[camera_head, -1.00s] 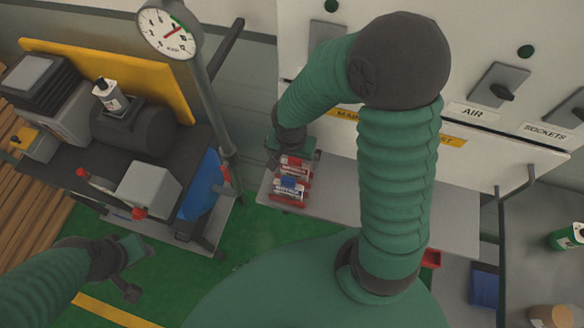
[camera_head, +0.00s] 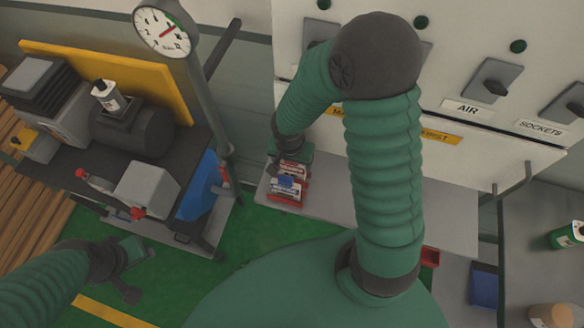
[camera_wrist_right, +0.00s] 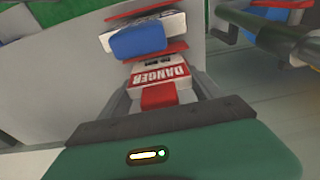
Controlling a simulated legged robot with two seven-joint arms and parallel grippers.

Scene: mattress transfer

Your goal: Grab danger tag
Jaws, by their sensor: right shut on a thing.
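The danger tag (camera_wrist_right: 160,76), white and red with DANGER lettering, shows in the right wrist view between the fingers of my right gripper (camera_wrist_right: 162,97). The gripper is shut on it. In the head view my right gripper (camera_head: 291,158) is over a small stack of red and white items (camera_head: 287,186) on the grey shelf, and it partly hides them. I cannot tell the tag apart from the stack there. My left gripper (camera_head: 137,270) is at lower left over the green floor, away from the stack; its fingers are too unclear to judge.
A grey shelf (camera_head: 400,205) runs below a white panel with rotary switches (camera_head: 493,83). A blue item (camera_wrist_right: 138,41) lies just beyond the tag. A machine bench with a pressure gauge (camera_head: 163,28) stands at left. Green floor (camera_head: 250,225) is clear between.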

